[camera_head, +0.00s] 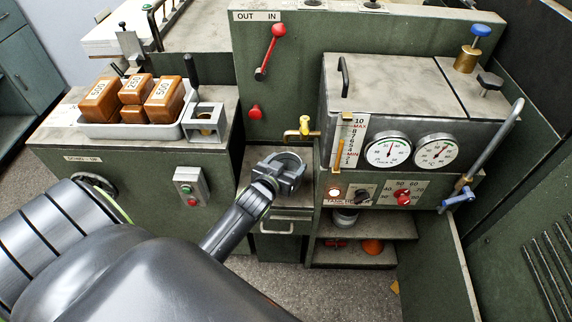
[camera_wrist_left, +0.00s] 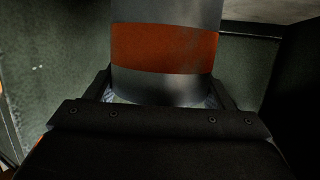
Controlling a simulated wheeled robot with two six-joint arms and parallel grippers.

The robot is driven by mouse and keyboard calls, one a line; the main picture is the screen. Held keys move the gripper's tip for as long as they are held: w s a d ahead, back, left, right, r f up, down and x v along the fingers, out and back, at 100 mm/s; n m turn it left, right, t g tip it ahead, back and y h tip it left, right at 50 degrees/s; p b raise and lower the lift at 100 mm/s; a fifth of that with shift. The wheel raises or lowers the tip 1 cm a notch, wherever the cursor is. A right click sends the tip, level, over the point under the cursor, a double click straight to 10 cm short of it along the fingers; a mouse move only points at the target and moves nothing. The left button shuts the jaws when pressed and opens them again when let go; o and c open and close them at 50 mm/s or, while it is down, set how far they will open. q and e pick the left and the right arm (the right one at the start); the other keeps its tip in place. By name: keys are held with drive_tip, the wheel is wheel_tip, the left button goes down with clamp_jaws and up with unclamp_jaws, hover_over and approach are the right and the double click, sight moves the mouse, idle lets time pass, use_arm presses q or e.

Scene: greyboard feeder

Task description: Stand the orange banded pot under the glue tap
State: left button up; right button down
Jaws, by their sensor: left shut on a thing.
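My left gripper (camera_head: 284,172) is shut on the orange banded pot. In the left wrist view the pot (camera_wrist_left: 165,84) is a grey metal cylinder with a wide orange band (camera_wrist_left: 165,48), between the fingers. In the head view the gripper hides most of the pot, and its band cannot be made out. The brass glue tap (camera_head: 303,127) sticks out of the green machine's front. The gripper is below and slightly left of the tap in the picture, over the small recessed ledge (camera_head: 307,155). Whether the pot touches the ledge cannot be told.
The gauge box (camera_head: 343,95) stands right of the tap. Shelves beneath it hold a grey pot (camera_head: 345,218) and an orange item (camera_head: 372,246). A tray (camera_head: 150,130) of brown weights is on the left bench. A drawer (camera_head: 282,225) lies below the ledge.

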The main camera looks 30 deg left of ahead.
use_arm(q)
drive_tip(key=shift+f, duration=0.15)
drive_tip(key=o, duration=1.1)
drive_tip(key=shift+c, duration=0.2)
drive_tip(key=shift+s+r, duration=0.15)
drive_tip(key=shift+r, duration=0.05)
drive_tip(key=p+v, duration=0.1)
drive_tip(key=v, duration=1)
drive_tip(key=shift+s, duration=0.35)
drive_tip(key=shift+r, duration=0.1)
